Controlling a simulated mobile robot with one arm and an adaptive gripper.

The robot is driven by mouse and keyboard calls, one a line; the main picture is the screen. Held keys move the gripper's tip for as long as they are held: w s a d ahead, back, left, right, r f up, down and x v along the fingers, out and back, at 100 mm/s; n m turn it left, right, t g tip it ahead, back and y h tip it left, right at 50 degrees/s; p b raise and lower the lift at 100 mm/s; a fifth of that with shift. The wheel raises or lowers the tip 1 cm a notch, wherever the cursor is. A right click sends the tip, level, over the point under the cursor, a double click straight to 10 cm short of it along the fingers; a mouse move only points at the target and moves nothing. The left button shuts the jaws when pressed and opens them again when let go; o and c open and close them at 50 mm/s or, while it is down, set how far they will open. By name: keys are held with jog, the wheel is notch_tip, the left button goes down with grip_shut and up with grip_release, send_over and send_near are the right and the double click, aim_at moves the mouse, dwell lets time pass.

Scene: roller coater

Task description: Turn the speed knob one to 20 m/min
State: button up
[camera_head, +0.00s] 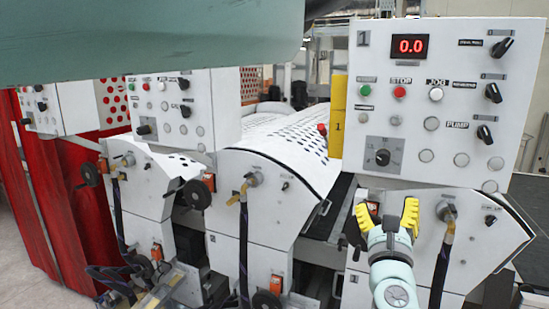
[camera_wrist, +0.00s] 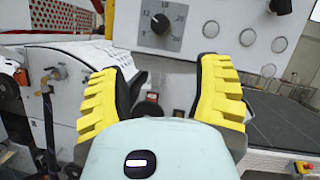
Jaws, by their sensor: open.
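The speed knob (camera_head: 382,157) is a black knob on a grey square dial, low on the left of the white control panel marked 1 (camera_head: 450,60). In the wrist view the knob (camera_wrist: 160,24) shows at the top centre with numbers around it; its pointer leans to the upper left. The red display (camera_head: 409,47) reads 0.0. My gripper (camera_head: 387,214) has yellow ribbed fingers, spread apart and empty. It is below the knob and apart from it. In the wrist view the gripper (camera_wrist: 165,95) is open, with the knob above and beyond the fingertips.
A green button (camera_head: 365,90), a red stop button (camera_head: 399,92) and a white jog button (camera_head: 436,94) sit above the dial. Several black switches line the panel's right side. White machine covers with perforated tops (camera_head: 290,140) stand to the left.

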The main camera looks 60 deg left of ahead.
aim_at(383, 163)
jog(key=p+x, duration=0.1)
jog(key=x, duration=0.4)
jog(key=p+x, duration=0.1)
jog(key=x, duration=0.4)
jog(key=p+x, duration=0.1)
jog(key=x, duration=0.5)
jog(key=shift+s+d+r, duration=0.1)
jog(key=shift+s+r, duration=0.05)
jog(key=shift+r, duration=0.2)
jog(key=shift+c, duration=0.2)
jog(key=shift+d+f, duration=0.1)
grip_shut()
